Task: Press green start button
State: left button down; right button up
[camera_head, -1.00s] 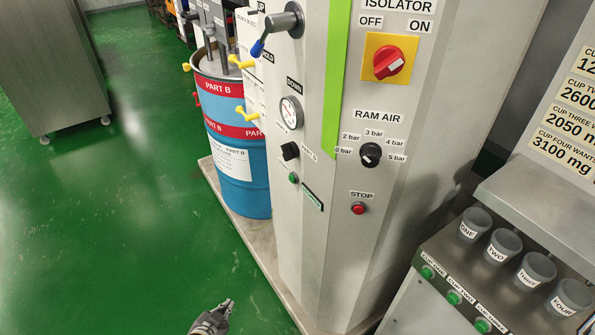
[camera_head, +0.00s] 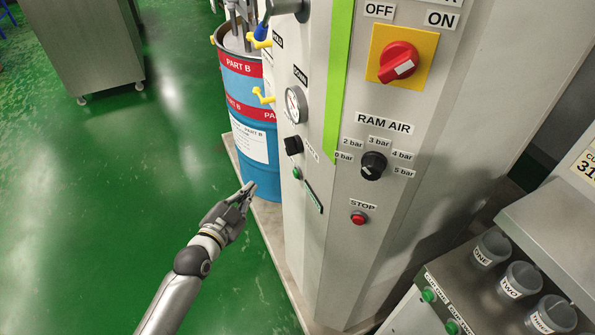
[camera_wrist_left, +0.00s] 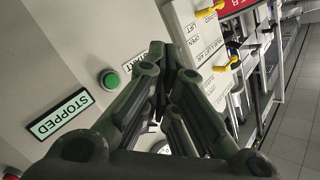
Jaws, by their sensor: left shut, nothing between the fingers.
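The green start button (camera_head: 297,173) is on the left face of the grey machine cabinet, just above a slanted dark label plate (camera_head: 314,196). In the left wrist view the green button (camera_wrist_left: 111,80) shows to the left of my fingers, above a sign reading STOPPED (camera_wrist_left: 60,114). My left gripper (camera_head: 248,187) is shut and empty, to the left of the button and apart from it in the head view. In the left wrist view its fingers (camera_wrist_left: 170,62) reach forward, with the tips to the right of the button. My right gripper is not in view.
A red stop button (camera_head: 358,218), a black ram air knob (camera_head: 373,165) and a red isolator switch (camera_head: 398,62) are on the cabinet's front. A blue drum (camera_head: 257,170) stands behind my left gripper. Cups (camera_head: 520,281) stand at the lower right.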

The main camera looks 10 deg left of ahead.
aim_at(296, 173)
pick_arm(q)
jog(key=shift+s+a, duration=0.1)
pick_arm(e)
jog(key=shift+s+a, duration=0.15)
pick_arm(q)
jog(key=w+d, duration=0.5)
jog(key=d, duration=0.2)
jog(key=shift+d, duration=0.2)
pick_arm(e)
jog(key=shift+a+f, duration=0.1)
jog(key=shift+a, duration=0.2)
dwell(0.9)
pick_arm(q)
jog(key=shift+w+d, duration=0.25)
jog(key=shift+d, duration=0.1)
